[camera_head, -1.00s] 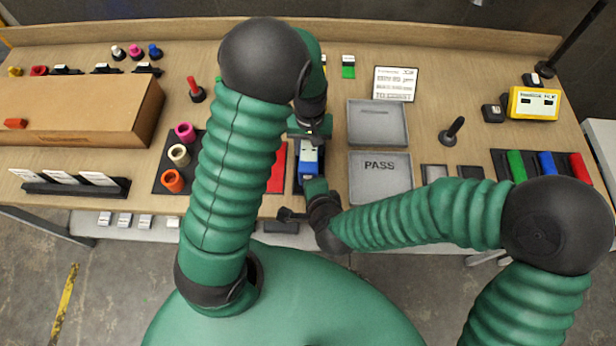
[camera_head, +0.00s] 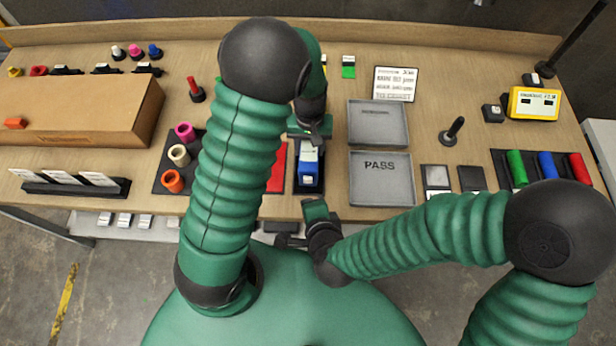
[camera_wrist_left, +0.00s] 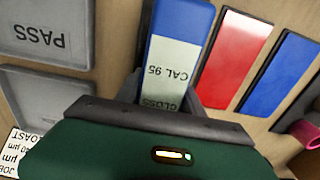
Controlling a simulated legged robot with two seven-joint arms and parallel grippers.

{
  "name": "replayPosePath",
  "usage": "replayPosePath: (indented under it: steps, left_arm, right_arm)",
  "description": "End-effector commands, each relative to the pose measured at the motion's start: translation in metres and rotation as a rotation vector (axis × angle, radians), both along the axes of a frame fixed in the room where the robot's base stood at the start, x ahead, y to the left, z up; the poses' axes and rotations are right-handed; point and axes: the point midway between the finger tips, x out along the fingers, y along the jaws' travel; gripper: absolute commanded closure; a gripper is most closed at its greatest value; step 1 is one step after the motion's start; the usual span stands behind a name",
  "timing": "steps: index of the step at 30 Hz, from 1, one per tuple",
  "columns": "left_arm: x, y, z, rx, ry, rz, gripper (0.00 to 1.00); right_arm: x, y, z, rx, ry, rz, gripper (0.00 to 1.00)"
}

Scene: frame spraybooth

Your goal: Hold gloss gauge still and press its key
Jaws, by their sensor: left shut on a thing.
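The gloss gauge (camera_head: 309,172) is a blue block with a pale label, on a dark pad (camera_head: 309,188) at the table's front middle. In the left wrist view the gauge (camera_wrist_left: 178,22) shows a pale face reading "GLOSS" and "CAL 95". My left gripper (camera_head: 310,138) is shut on its far end; in the wrist view the jaws (camera_wrist_left: 163,98) flank it. My right gripper (camera_head: 315,210) is apart from the gauge, just off the table's front edge; its jaw state is unclear. I cannot make out the key.
A red panel (camera_head: 277,168) lies left of the gauge. A grey PASS tray (camera_head: 381,193) stands close to its right, with another grey tray (camera_head: 377,124) behind. A black peg (camera_head: 452,130) and a yellow device (camera_head: 533,104) stand farther right.

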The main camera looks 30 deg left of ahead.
Motion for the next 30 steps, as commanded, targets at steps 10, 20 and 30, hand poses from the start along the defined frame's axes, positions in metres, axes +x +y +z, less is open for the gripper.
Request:
replayPosePath:
  steps: [10, 20, 30]
  left_arm:
    - [-0.001, 0.000, -0.001, -0.001, 0.002, 0.000, 0.39]
    - [0.000, 0.000, 0.000, -0.001, 0.001, 0.000, 0.29]
    - [0.002, 0.000, 0.056, 0.000, -0.007, -0.001, 0.29]
  right_arm:
    - [0.000, 0.000, 0.000, 0.000, 0.000, 0.000, 1.00]
    - [0.000, 0.000, 0.000, 0.000, 0.000, 0.000, 1.00]
    - [0.000, 0.000, 0.000, 0.000, 0.000, 0.000, 1.00]
